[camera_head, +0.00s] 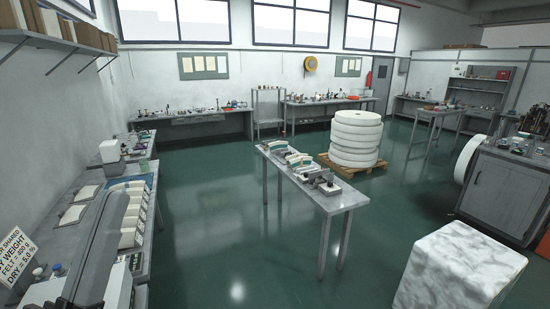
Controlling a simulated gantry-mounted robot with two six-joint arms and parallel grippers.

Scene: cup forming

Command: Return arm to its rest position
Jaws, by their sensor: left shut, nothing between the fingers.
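My left arm (98,240) is a grey link in the lower left of the head view, over the left-hand bench. My left gripper (74,303) is at the bottom edge by this arm, small, dark and partly cut off. It is shut and empty. My right gripper is not in view.
The left bench (62,236) holds white blocks (134,213), small bottles and a sign (16,258) close to my arm. A narrow table (338,200) with devices stands mid-floor. White rolls (355,138) sit on a pallet. A marble block (458,268) is at lower right. The green floor between is clear.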

